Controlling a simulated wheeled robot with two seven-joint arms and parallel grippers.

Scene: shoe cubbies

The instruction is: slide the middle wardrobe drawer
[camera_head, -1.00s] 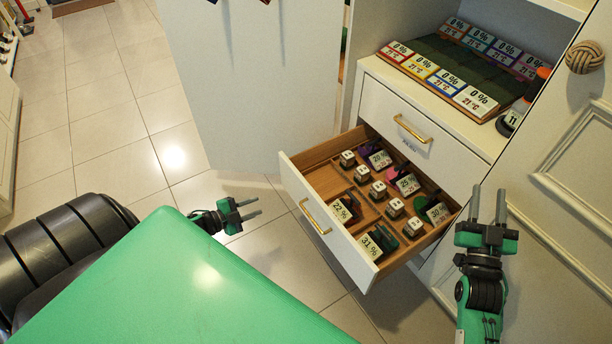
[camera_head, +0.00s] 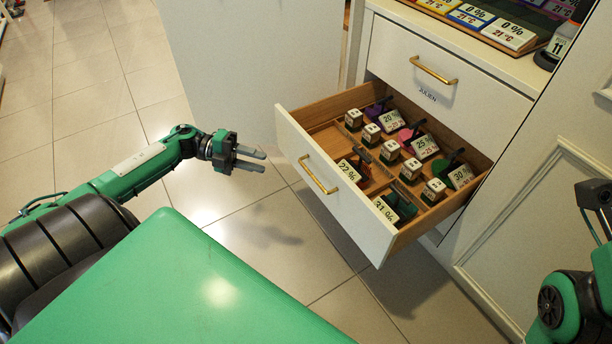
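The wardrobe drawer (camera_head: 337,200) below the top drawer is pulled well out. It has a white front, wooden inside walls and a brass handle (camera_head: 318,174). My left gripper (camera_head: 262,159) is open and empty, to the left of the drawer front and apart from the handle. Its fingers point right toward the front. My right gripper (camera_head: 596,208) is at the right edge, partly cut off, near the right white door; its fingers are unclear.
Inside the drawer are small dice-like blocks (camera_head: 390,150) and tags with percentages (camera_head: 426,145). A closed drawer (camera_head: 415,62) with a brass handle is above. A white door panel (camera_head: 235,70) stands open behind at left. Tiled floor (camera_head: 90,130) is free at left.

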